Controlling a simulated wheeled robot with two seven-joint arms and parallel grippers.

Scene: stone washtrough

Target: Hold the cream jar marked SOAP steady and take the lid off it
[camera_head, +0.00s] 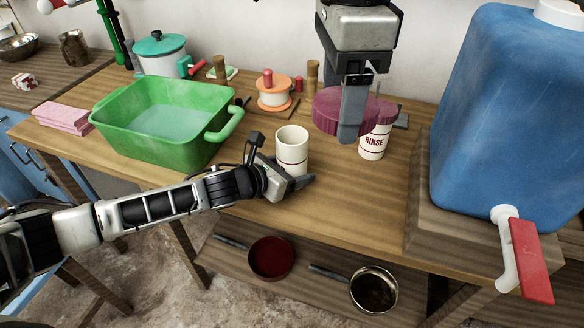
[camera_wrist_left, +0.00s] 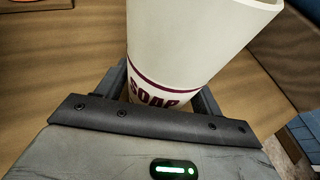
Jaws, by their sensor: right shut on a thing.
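The cream SOAP jar (camera_head: 292,146) stands open on the wooden table. Its maroon SOAP lettering (camera_wrist_left: 158,97) faces my left wrist camera. My left gripper (camera_head: 300,180) is low at the jar's near side. In the left wrist view its fingers flank the jar's lower part; whether they press on it I cannot tell. My right gripper (camera_head: 355,105) is shut on a round purple lid (camera_head: 329,112), held up to the right of the jar and apart from it.
A cream RINSE jar (camera_head: 375,142) stands behind the lid, partly hidden. A green basin (camera_head: 190,150) of water is left of the SOAP jar. A large blue water container (camera_head: 505,110) stands on a wooden block (camera_head: 450,215) at right. Pans sit on the lower shelf (camera_head: 225,265).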

